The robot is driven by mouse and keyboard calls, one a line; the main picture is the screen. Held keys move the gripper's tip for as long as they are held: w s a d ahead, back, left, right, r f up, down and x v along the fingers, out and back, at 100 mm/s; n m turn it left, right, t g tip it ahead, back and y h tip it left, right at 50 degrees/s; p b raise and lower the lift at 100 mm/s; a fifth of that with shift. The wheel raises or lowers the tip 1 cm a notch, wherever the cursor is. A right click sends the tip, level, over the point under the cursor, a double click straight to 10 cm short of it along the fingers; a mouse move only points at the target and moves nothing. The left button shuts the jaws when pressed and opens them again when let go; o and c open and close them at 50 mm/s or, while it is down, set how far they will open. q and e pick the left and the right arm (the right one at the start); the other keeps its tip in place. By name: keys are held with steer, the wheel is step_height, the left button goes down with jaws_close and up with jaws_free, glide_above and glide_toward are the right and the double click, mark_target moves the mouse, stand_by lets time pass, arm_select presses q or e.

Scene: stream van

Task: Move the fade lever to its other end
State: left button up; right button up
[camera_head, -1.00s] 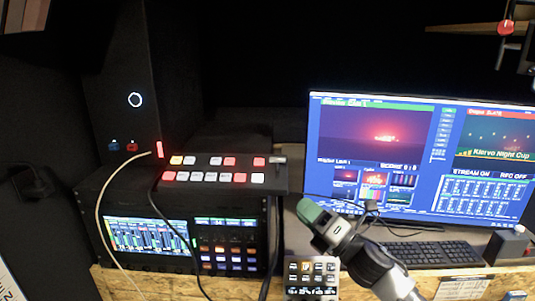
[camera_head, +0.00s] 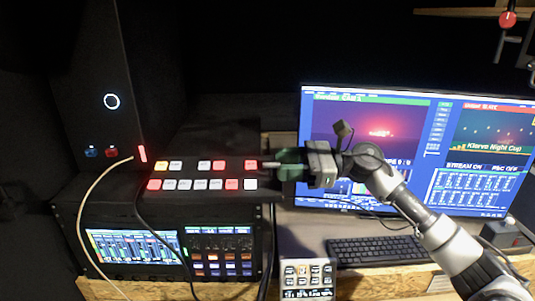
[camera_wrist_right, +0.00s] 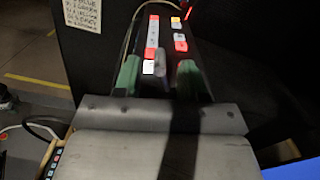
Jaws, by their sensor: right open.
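The switcher panel (camera_head: 205,191) sits on top of the rack at the left, with two rows of lit buttons. The fade lever (camera_head: 268,164) shows as a small pale handle at the panel's right end, partly hidden by my right gripper (camera_head: 281,165). That gripper has green fingers and reaches in from the right at the lever. In the right wrist view my gripper (camera_wrist_right: 158,78) is open, its green fingers apart, with the panel's buttons (camera_wrist_right: 152,40) beyond them. I cannot tell whether the fingers touch the lever. My left gripper is not in view.
A monitor (camera_head: 400,120) stands behind my right arm, with a keyboard (camera_head: 375,250) in front of it. A small keypad (camera_head: 306,276) lies at the desk's front edge. A pale cable (camera_head: 85,220) and a black cable hang over the rack's front.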

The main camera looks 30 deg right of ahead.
mark_target(273, 165)
steer(key=x, duration=0.1)
steer(key=p+x, duration=0.1)
steer(key=shift+w+a+r, duration=0.2)
steer(key=shift+a, duration=0.15)
steer(key=shift+w+a+f, duration=0.25)
steer(key=shift+a, duration=0.35)
